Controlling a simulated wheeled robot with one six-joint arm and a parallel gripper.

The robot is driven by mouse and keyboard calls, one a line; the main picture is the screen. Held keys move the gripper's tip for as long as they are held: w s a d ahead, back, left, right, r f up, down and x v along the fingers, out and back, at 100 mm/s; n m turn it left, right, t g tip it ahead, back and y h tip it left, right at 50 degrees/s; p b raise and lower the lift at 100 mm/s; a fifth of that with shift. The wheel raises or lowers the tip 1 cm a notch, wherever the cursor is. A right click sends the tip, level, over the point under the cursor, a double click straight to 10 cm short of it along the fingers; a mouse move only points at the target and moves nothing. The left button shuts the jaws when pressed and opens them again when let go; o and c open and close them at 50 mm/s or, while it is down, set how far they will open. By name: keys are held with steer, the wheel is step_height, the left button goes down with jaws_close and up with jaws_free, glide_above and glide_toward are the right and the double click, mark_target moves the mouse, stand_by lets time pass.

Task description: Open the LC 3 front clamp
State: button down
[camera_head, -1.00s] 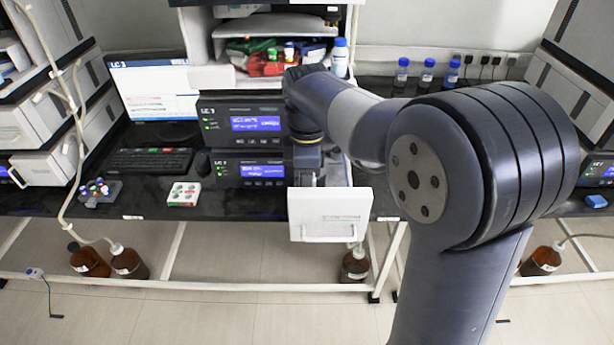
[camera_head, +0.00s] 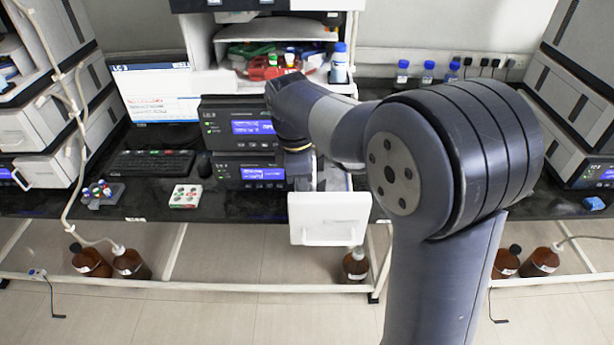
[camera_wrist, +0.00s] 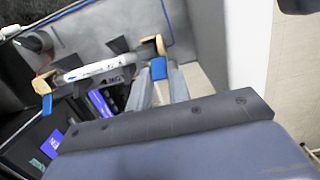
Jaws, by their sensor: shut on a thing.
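In the wrist view a silver column (camera_wrist: 92,69) lies between two tan clamps. The clamp at its upper right end (camera_wrist: 150,46), nearer the white panel, looks like the LC 3 front clamp; a blue tab (camera_wrist: 158,69) hangs below it. The other clamp (camera_wrist: 42,83) is at the lower left end and has its own blue tab (camera_wrist: 100,103). My gripper (camera_wrist: 160,78) has its two grey fingers at the front clamp's blue tab, shut on it. The exact contact is small and blurred. In the head view my arm hides the gripper and the clamp.
The open white door (camera_head: 330,218) sticks out in front of the LC 3 stack (camera_head: 240,125), below my wrist. A white panel (camera_wrist: 245,65) stands close on the right in the wrist view. A monitor (camera_head: 155,92) and keyboard (camera_head: 152,163) are left. Brown bottles (camera_head: 355,264) stand below.

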steer(key=h+p, duration=0.1)
steer(key=a+h+p, duration=0.1)
steer(key=p, duration=0.1)
steer(key=shift+a+f+h, duration=0.15)
steer(key=shift+a+h, duration=0.1)
steer(key=shift+h, duration=0.15)
steer(key=shift+a+f+h+p, duration=0.25)
steer(key=shift+f+h+p, duration=0.2)
steer(key=shift+h, duration=0.35)
steer(key=c, duration=1.3)
jaws_free()
steer(key=b+v, duration=0.1)
steer(key=v, duration=0.9)
steer(key=shift+w+a+r, duration=0.1)
steer(key=shift+a+r, duration=0.05)
steer(key=shift+r, duration=0.25)
